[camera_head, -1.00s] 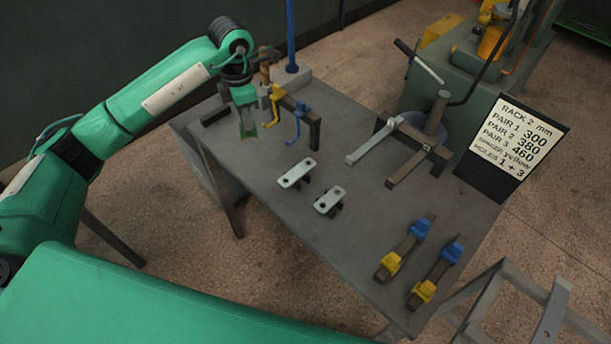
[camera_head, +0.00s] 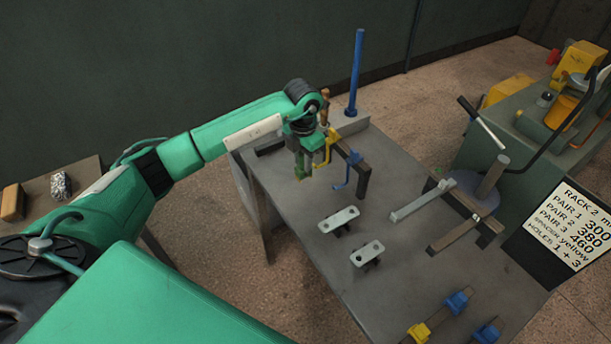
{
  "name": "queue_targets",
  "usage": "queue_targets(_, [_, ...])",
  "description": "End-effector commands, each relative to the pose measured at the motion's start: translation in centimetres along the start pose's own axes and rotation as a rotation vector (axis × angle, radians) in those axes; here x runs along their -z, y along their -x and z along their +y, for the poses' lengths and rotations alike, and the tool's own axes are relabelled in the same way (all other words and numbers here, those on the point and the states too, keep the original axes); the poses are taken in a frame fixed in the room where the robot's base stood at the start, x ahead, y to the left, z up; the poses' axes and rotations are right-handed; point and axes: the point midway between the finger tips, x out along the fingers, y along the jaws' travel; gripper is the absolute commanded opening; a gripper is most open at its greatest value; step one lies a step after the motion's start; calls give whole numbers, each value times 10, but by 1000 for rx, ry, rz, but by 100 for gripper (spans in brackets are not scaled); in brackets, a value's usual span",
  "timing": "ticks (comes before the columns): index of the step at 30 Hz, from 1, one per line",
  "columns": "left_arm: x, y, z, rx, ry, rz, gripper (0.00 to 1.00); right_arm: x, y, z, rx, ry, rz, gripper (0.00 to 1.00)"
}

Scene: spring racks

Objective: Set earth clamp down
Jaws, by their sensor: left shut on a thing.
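My left gripper (camera_head: 302,165) is over the far left part of the grey table (camera_head: 290,208), to the left of a small rack with yellow and blue hooks. My right gripper is not in view.
A blue post (camera_head: 355,75) stands behind. Two pale plates (camera_head: 339,220) (camera_head: 367,253) sit nearer. Bare tabletop lies left of them.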

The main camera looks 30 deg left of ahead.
Motion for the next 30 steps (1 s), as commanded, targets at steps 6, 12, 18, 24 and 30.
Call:
queue_targets(6, [0, -30, 0, 1, 0, -1, 0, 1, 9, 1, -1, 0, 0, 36])
queue_targets(12, [0, -46, 0, 1, 0, 2, 0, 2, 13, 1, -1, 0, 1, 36])
queue_targets(18, [0, -74, 0, 1, 0, 0, 0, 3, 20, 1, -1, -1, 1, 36])
queue_targets(24, [-1, -77, 0, 0, -1, -2, 0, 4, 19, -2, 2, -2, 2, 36])
queue_targets(30, [0, -80, 0, 0, -1, -1, 29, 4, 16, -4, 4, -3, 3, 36])
